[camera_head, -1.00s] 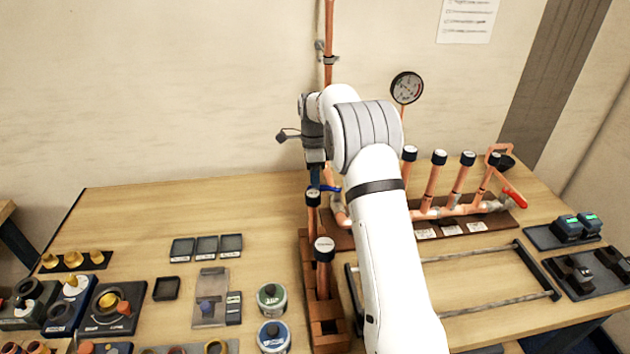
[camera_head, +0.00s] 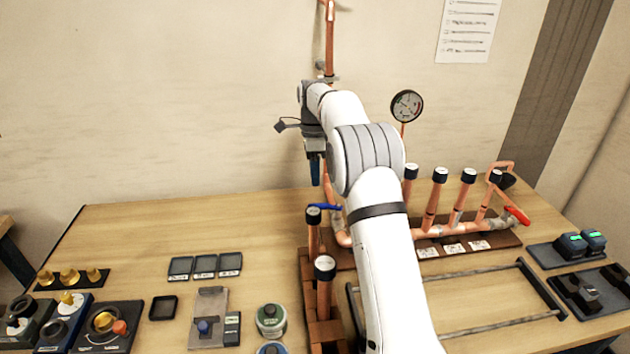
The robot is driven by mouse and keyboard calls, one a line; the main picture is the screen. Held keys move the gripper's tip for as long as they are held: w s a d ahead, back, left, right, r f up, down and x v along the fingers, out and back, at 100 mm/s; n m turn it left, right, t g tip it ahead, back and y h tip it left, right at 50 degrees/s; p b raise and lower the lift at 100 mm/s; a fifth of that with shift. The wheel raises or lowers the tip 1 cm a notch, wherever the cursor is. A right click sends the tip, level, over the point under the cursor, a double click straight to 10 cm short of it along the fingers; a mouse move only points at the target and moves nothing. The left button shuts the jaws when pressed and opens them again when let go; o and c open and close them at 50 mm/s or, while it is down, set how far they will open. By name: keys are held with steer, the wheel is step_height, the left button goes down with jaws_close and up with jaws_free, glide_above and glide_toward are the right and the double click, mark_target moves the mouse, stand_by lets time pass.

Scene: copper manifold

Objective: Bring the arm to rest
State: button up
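My white arm with grey joint covers rises from the bottom of the head view and reaches toward the back wall. My gripper (camera_head: 316,172) hangs at its far end, above the table's back part and near the copper pipework. Its fingers point down and look dark and blue, but they are too small and partly hidden to tell whether they are open or shut. The copper manifold (camera_head: 437,232) stands to the right of the arm on a dark base, with several black-capped upright pipes. A blue valve handle (camera_head: 325,207) shows just below the gripper.
A pressure gauge (camera_head: 406,106) stands behind the manifold. A wooden rack (camera_head: 318,330) with capped copper pipes is left of my arm. A metal frame (camera_head: 480,273) lies to the right. Small trays (camera_head: 205,265), tins (camera_head: 270,320) and fittings fill the left front. The back-left table is clear.

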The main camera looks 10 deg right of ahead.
steer(key=s+d+r+n+t, duration=0.1)
steer(key=s+r+n, duration=0.35)
steer(key=s, duration=0.45)
steer(key=s+d+r+n+t, duration=0.1)
steer(key=s+r+n+t, duration=0.1)
steer(key=s+r+n, duration=0.5)
steer(key=s+f+n+t, duration=0.1)
steer(key=s+f+n, duration=0.2)
steer(key=s, duration=0.9)
steer(key=s+d+f+n+t, duration=0.1)
steer(key=s+f+n, duration=0.3)
steer(key=s, duration=0.8)
steer(key=shift+s+d+t, duration=0.25)
steer(key=shift+d+t, duration=0.05)
steer(key=shift+f, duration=0.1)
